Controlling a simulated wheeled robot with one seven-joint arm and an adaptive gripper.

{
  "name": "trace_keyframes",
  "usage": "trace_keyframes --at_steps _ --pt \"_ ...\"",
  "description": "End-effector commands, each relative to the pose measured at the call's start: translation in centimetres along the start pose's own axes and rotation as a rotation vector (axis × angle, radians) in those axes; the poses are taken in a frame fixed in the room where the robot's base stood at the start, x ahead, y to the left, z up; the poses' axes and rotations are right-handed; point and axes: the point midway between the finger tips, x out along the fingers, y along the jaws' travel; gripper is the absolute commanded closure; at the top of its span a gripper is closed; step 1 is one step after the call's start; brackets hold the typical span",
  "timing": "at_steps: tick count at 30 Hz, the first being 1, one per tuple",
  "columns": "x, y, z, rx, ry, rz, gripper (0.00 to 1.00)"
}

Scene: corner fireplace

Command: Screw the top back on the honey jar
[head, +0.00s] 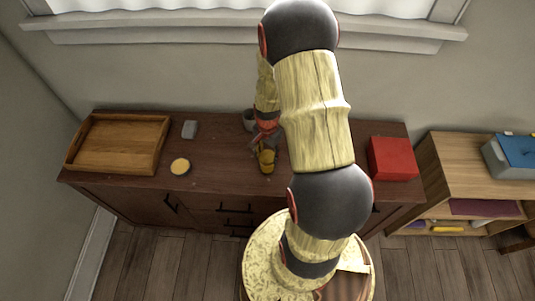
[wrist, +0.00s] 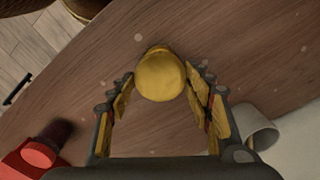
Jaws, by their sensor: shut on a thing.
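My gripper (wrist: 158,88) is shut on a yellow, rounded thing (wrist: 161,75), seen end-on between the fingers in the wrist view. I cannot tell for sure whether this is the honey jar's top. In the head view my gripper (head: 267,158) is over the middle of the sideboard, partly hidden by my arm. A small round thing with a pale yellow face and a dark rim (head: 180,166) sits to its left on the sideboard. It could be the honey jar, seen from above, but it is too small to be sure.
The dark wooden sideboard (head: 220,182) carries a wooden tray (head: 117,142) at left, a small grey block (head: 190,129) and a red box (head: 393,158) at right. A pale cup (wrist: 250,126) stands close to my gripper. The wood between tray and gripper is mostly clear.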

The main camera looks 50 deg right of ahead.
Motion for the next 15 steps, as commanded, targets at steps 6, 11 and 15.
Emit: trace_keyframes --at_steps 6,11,15 --pt "0.09 0.05 0.06 -0.002 -0.001 0.001 0.38" --pt "0.04 0.02 0.03 -0.002 -0.001 0.001 0.29" --pt "0.02 0.01 0.01 -0.002 0.0 0.0 0.28"
